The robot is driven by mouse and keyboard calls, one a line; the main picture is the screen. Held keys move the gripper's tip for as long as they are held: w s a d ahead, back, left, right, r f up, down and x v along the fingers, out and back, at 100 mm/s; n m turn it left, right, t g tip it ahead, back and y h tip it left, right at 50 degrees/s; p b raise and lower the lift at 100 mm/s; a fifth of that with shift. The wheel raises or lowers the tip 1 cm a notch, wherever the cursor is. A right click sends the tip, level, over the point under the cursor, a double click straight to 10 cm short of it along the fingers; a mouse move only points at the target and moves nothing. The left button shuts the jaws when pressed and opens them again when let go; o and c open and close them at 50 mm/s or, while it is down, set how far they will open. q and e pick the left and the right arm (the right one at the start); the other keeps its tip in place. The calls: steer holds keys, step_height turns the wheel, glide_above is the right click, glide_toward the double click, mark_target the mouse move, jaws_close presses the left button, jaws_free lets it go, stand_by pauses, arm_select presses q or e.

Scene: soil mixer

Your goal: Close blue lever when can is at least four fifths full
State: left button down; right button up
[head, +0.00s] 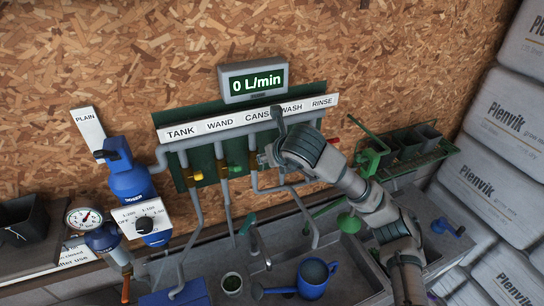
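A blue watering can (313,279) stands in the sink below a bent grey spout (308,228), its opening facing up. Its inside looks dark grey-blue; I cannot tell the level. The flow display (254,80) reads 0 L/min. The label strip (225,124) reads TANK, WAND, CANS, WASH, RINSE. My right gripper (269,138) is in front of the pipes near CANS and WASH, its fingers apart, one up and one left. It hides part of the valves there, and I cannot make out a blue lever. My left gripper is out of view.
A small pot (232,284) stands left of the can. A blue dosing unit (130,173), a dial box (143,218) and a pressure gauge (85,217) are at the left. Stacked sacks (505,120) line the right edge.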

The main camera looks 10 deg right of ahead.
steer(key=shift+s, duration=0.15)
steer(key=v, duration=1.1)
steer(key=shift+r, duration=0.3)
steer(key=shift+s+d, duration=0.1)
